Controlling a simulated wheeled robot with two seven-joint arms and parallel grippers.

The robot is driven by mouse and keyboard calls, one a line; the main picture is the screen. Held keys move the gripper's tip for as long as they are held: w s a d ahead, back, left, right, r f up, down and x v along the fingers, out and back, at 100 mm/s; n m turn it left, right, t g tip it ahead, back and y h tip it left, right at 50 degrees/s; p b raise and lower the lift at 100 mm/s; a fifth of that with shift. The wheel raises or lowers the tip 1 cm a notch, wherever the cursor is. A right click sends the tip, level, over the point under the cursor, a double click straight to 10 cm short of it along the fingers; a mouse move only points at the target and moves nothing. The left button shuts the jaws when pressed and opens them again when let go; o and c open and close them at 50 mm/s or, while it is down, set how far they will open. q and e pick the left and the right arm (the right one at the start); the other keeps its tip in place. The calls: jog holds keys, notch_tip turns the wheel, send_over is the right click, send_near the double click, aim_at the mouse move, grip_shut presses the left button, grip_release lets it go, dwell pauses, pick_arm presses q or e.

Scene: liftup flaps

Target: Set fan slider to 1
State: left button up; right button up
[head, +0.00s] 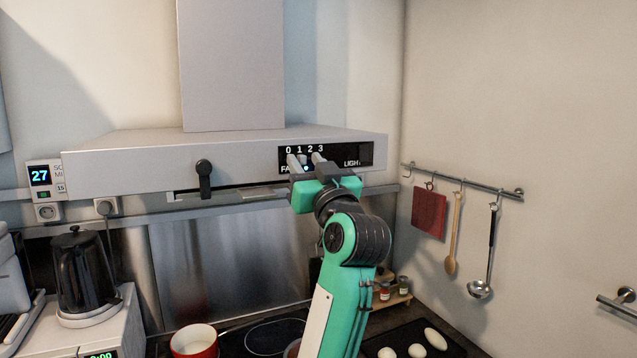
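The range hood (130,172) spans the wall above the cooktop. Its black control panel (366,154) at the right front shows the marks 0 1 2 3, with FAN and LIGHT lettering partly visible. My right gripper (306,161) reaches up from below. Its two fingers are apart, with the tips at the panel just under the numbers. The fan slider is largely hidden by the fingers, so I cannot tell its position or whether they touch it. A small blue light shows between the fingers. My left gripper is not in view.
A dark handle (204,180) hangs on the hood front, left of the panel. A black kettle (84,272) stands at the left. A red pot (194,341) sits on the cooktop. Utensils hang from a wall rail (470,183) at the right.

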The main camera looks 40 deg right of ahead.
jog(key=b+v, duration=1.1)
jog(key=v, duration=0.2)
jog(key=shift+b, duration=0.3)
jog(key=shift+s+f, duration=0.1)
